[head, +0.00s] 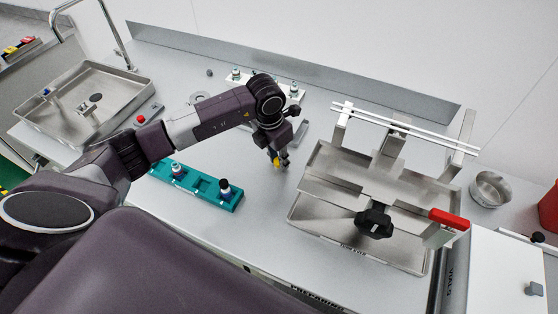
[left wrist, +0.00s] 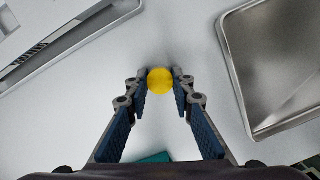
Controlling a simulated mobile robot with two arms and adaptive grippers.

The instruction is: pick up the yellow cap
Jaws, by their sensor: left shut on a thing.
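The yellow cap (left wrist: 161,80) is a small round piece between the fingertips of my left gripper (left wrist: 160,86) in the left wrist view. The fingers touch it from both sides, and the gripper is shut on it. In the head view the cap (head: 276,161) shows partly at the tips of my left gripper (head: 279,161), over the grey bench between the teal rack and the metal tray. I cannot tell whether the cap is lifted clear of the bench. My right gripper is not in view.
A teal rack (head: 213,193) holding vials stands left of the gripper. A metal tray device (head: 318,216) with a black knob (head: 374,223) stands to the right. A sink (head: 60,119) is at the left, a metal bowl (head: 490,189) at the far right. A white rack with vials (head: 294,93) is behind my arm.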

